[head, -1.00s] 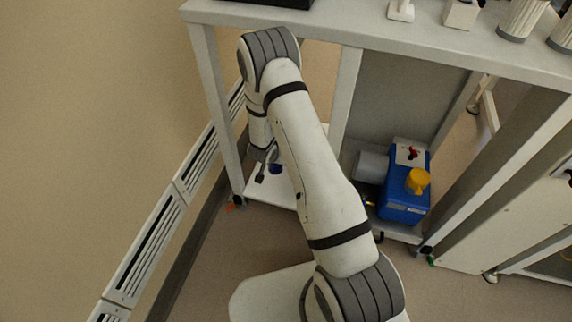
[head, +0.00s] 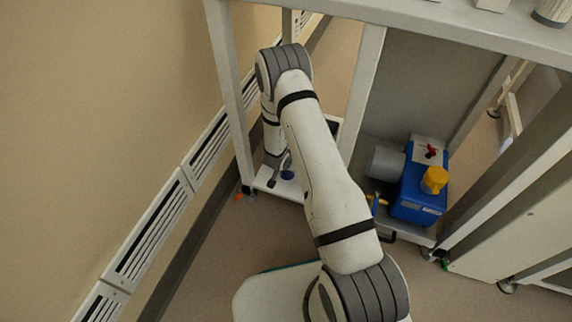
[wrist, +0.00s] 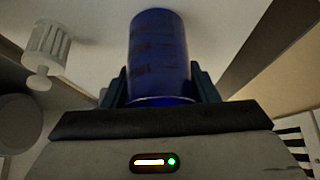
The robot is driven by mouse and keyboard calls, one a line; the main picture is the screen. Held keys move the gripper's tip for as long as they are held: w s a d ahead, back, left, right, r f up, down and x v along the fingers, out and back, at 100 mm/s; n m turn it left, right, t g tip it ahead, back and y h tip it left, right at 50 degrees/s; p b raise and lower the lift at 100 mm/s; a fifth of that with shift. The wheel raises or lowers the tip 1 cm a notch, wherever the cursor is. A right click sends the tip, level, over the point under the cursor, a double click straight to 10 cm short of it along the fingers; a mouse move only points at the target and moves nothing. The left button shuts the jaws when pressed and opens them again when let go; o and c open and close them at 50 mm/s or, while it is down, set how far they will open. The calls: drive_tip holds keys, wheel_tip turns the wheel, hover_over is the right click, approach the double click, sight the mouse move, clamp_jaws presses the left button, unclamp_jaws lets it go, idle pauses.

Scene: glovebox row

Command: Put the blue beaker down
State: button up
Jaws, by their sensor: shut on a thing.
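The blue beaker (wrist: 158,50) is see-through dark blue with markings on its wall. It fills the upper middle of the wrist view, between the two fingers of my gripper (wrist: 160,88), which is shut on it. In the head view a small part of the blue beaker (head: 288,174) shows beside my gripper (head: 279,179), low over the white lower shelf (head: 290,192) of the frame. My arm hides part of that shelf. I cannot tell whether the beaker touches the shelf.
A blue pump (head: 416,190) with a yellow cap stands on the lower shelf to the right. A frame leg (head: 231,100) stands left of my arm and another post (head: 362,95) right of it. Wall vents (head: 150,232) run along the left. A white ribbed object (wrist: 46,50) shows in the wrist view.

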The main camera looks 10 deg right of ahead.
drive_tip(key=o, duration=1)
drive_tip(key=shift+f, duration=0.1)
drive_tip(key=shift+r, duration=0.35)
drive_tip(key=s+a+r+n+y+p, duration=0.1)
drive_tip(key=s+a+r+y+p, duration=0.15)
drive_tip(key=r, duration=0.75)
drive_tip(key=s+a+r+n+g+y+p, duration=0.1)
drive_tip(key=s+a+r, duration=0.2)
drive_tip(key=r, duration=0.7)
drive_tip(key=s+a+r+n+y+p, duration=0.1)
drive_tip(key=s+a+r, duration=0.15)
drive_tip(key=r, duration=0.75)
drive_tip(key=s+d+r+n+g, duration=0.1)
drive_tip(key=s+d+r, duration=0.1)
drive_tip(key=s+r, duration=0.3)
drive_tip(key=s+d+r+n+g, duration=0.1)
drive_tip(key=s+r, duration=0.4)
drive_tip(key=s, duration=0.5)
drive_tip(key=s+d+r+n+g+h, duration=0.1)
drive_tip(key=s+d+r, duration=0.2)
drive_tip(key=s+r, duration=0.3)
drive_tip(key=shift+s+d+n, duration=0.2)
drive_tip(key=shift+s+n, duration=0.2)
drive_tip(key=shift+s, duration=0.4)
